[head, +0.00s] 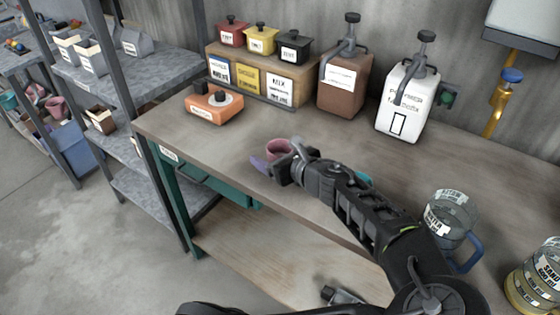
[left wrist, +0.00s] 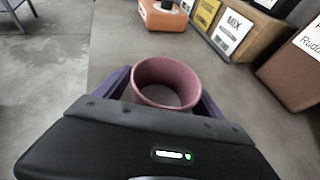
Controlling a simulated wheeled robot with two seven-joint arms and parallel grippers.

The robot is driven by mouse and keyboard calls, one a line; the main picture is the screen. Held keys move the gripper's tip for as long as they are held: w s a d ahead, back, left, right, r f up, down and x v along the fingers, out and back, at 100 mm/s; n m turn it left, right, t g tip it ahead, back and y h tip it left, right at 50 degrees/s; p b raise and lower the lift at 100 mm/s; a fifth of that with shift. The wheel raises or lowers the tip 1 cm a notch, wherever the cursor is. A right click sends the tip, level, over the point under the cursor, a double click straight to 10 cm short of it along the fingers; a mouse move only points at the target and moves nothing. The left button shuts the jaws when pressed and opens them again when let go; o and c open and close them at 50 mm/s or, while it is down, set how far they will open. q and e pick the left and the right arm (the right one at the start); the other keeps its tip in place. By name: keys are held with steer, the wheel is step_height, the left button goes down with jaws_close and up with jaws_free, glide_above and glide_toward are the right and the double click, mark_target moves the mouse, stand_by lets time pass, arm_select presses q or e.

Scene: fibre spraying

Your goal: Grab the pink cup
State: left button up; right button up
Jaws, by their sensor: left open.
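The pink cup (head: 278,147) stands upright on the workbench near its front edge, partly hidden by my left gripper (head: 273,160) in the head view. The left wrist view shows the cup (left wrist: 141,82) open end up and empty. It sits between the purple fingers of my left gripper (left wrist: 162,88), one finger at each side. The jaws are open; whether a finger touches the cup I cannot tell. The cup's lower near side is hidden by the gripper body. My right gripper is not in view.
An orange box (head: 214,103) lies on the workbench (head: 190,134) left of the cup. Brown (head: 342,88) and white (head: 404,100) dispensers stand behind. A clear measuring jug (head: 450,218) is at the right. Grey shelves (head: 150,75) stand left.

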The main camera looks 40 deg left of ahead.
mark_target(274, 150)
arm_select(q)
steer(key=shift+c, duration=0.5)
steer(key=c, duration=1.3)
steer(key=shift+r, duration=0.25)
steer(key=shift+r+p, duration=0.75)
steer(key=shift+r, duration=3.95)
